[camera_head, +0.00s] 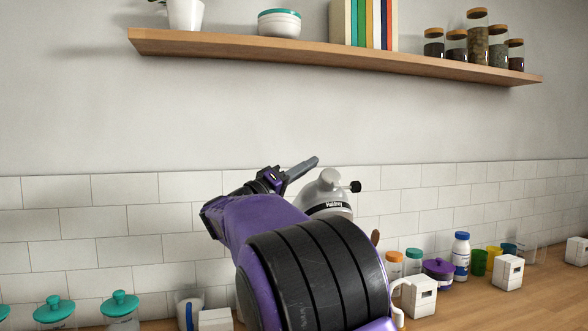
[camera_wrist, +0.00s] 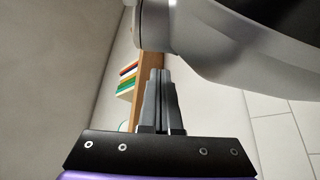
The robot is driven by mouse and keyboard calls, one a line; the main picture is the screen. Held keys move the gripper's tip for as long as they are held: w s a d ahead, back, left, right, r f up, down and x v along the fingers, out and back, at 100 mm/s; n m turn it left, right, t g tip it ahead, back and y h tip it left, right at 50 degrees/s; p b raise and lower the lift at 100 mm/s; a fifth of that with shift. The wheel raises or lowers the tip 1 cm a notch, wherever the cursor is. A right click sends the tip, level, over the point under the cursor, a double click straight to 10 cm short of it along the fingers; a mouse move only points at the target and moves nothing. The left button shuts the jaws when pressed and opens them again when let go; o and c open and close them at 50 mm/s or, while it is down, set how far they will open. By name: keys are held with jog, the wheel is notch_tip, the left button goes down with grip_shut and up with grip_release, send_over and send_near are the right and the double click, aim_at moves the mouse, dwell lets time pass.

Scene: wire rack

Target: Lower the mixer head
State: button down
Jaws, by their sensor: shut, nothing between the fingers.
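The stand mixer's light grey head (camera_head: 327,190) shows behind my arm in the head view, tilted up, with a black knob on its right side and a dark label band. My arm hides its lower part. My gripper (camera_head: 312,162) is at the upper left of the head, with its fingers pointing up and right. In the wrist view my gripper (camera_wrist: 161,75) has its fingers together and empty. The mixer head (camera_wrist: 225,40) fills the upper right there, close to the fingertips; I cannot tell whether they touch.
A wooden shelf (camera_head: 330,57) with books and jars runs along the wall above. The counter (camera_head: 540,290) holds white boxes (camera_head: 418,297), a purple-lidded pot (camera_head: 438,270), bottles and cups at right, and teal-lidded jars (camera_head: 55,311) at left. Space between shelf and mixer is clear.

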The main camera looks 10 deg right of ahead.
jog(key=shift+s+d+f, duration=0.3)
jog(key=shift+s+f, duration=0.5)
jog(key=shift+s+d+f+b, duration=0.1)
jog(key=shift+f+b, duration=0.05)
jog(key=shift+b, duration=0.15)
